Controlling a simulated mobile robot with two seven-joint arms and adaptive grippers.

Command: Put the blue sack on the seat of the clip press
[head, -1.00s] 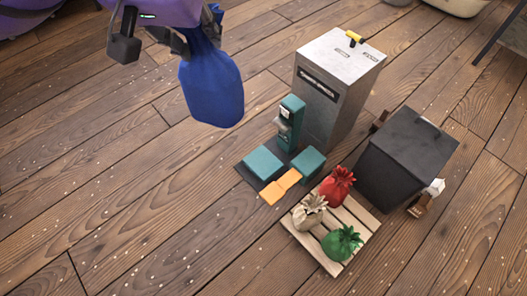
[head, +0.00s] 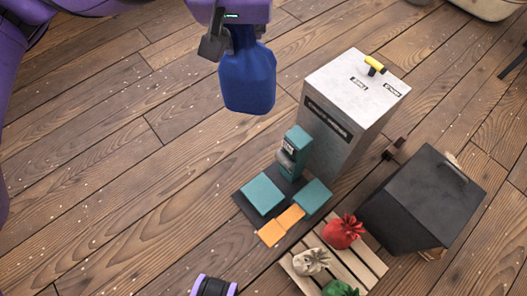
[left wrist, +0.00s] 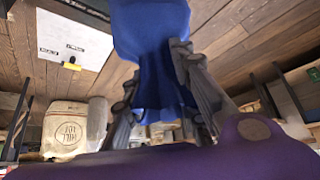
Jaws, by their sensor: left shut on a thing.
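The blue sack (head: 247,80) hangs below my left gripper (head: 242,42), in the air at the upper middle of the head view. The fingers are shut on its gathered neck. In the left wrist view, the sack (left wrist: 151,30) sits between the fingers (left wrist: 158,65). The clip press (head: 291,155) is a small teal post on a dark base, with teal blocks (head: 262,194) and orange pieces (head: 291,216) in front. It is below and right of the sack, apart from it. Which part is the seat is not clear.
A tall grey cabinet (head: 340,140) with a yellow handle stands right behind the press. A black bin (head: 430,195) is further right. A slatted pallet (head: 335,262) holds red, cream and green sacks near the press. Plank floor left of the press is clear.

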